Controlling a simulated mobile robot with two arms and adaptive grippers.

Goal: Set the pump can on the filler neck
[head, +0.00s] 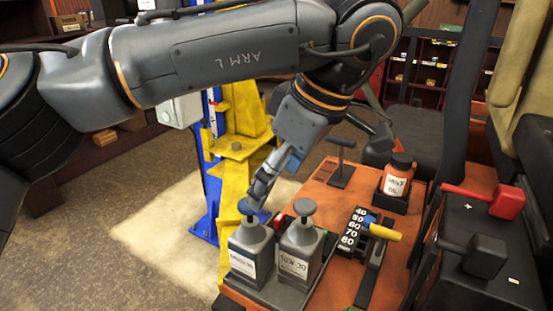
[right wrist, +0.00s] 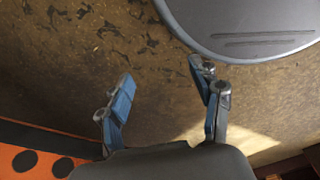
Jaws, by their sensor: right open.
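The left pump can (head: 250,250) has a white label; the right pump can (head: 298,255) is labelled 10W-30. My left gripper (head: 255,197) points down at the left can's knob, its fingertips beside or touching it. Its fingers are seen edge-on, so their grip is unclear. My right gripper (right wrist: 162,78) is open and empty above the floor in the right wrist view. I cannot make out the filler neck for certain.
A black T-handle (head: 341,165), a red oil bottle (head: 397,178) and a lever with a yellow grip (head: 382,232) stand on the orange deck (head: 320,190). A red-handled lever (head: 490,200) is at the right. A blue and yellow lift post (head: 235,150) stands behind the cans.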

